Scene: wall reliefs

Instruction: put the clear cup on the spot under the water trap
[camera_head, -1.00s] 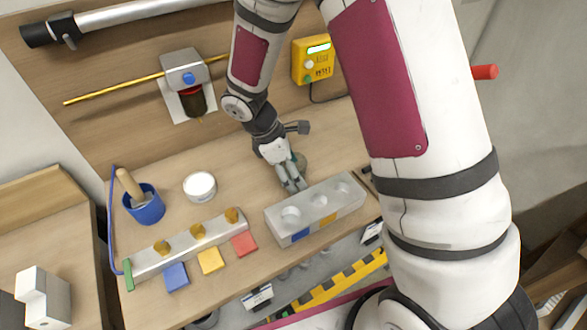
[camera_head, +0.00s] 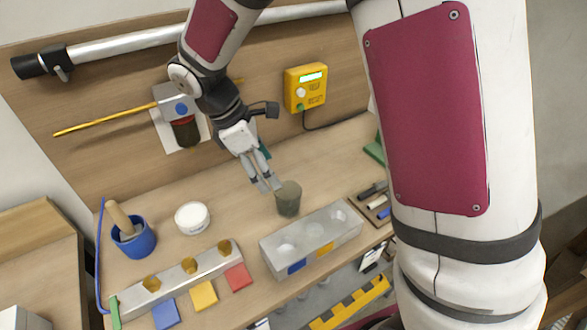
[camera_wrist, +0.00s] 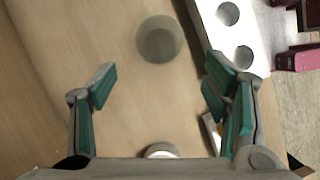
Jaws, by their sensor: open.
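The clear cup (camera_head: 288,199), a greyish see-through tumbler, stands upright on the workbench behind the metal block with holes. It also shows in the wrist view (camera_wrist: 160,40), top middle, beyond the fingertips. My gripper (camera_head: 266,186) is open and empty, just left of the cup in the head view. In the wrist view my gripper (camera_wrist: 160,80) has its green-padded fingers spread wide, with bare wood between them. The water trap (camera_head: 186,131), a dark bowl under a grey housing, hangs on the back panel at the left. I cannot make out a marked spot beneath it.
The metal block (camera_head: 312,240) stands in front of the cup. A white tub (camera_head: 192,217), a blue mortar (camera_head: 134,238) and a rack with amber pieces (camera_head: 170,278) are at the left. A yellow meter (camera_head: 305,88) is on the panel. Bench below the trap looks clear.

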